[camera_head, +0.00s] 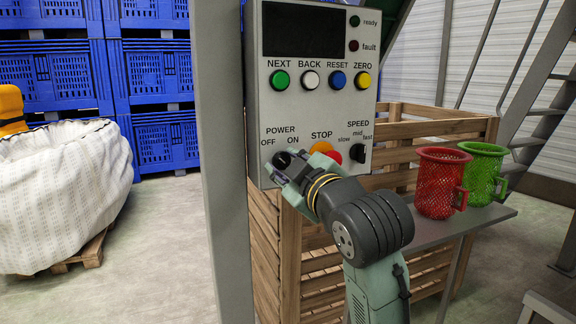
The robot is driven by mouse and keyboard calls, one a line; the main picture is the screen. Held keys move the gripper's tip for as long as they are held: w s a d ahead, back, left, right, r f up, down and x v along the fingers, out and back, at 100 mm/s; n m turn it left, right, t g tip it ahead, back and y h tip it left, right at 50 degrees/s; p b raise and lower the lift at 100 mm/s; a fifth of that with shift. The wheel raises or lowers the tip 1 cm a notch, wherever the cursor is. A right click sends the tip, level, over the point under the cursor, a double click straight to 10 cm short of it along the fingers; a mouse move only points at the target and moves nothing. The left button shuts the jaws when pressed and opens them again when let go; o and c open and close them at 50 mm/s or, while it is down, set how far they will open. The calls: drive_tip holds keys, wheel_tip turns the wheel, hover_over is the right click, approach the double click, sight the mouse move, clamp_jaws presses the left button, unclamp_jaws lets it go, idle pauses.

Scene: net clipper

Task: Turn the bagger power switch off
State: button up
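The control box (295,111) is a grey panel on a post, with a dark screen and labelled buttons. The power switch (283,158) is a dark knob under the POWER label, between OFF and ON. My gripper (281,166) is at the switch, seen from behind, and covers much of it. I cannot tell which way the knob points or whether the fingers are closed on it. The orange and red STOP button (331,154) is just right of my gripper, partly hidden by it. The black SPEED knob (358,153) is further right.
A grey post (222,160) stands left of the box. A wooden crate (420,133) is behind it. A red basket (437,185) and a green basket (484,175) stand on a grey shelf (440,229) at the right. A white bulk bag (62,195) is at the left, before blue crates (55,78).

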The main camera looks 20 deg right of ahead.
drive_tip(key=s, duration=1.2)
drive_tip(key=shift+d, duration=0.2)
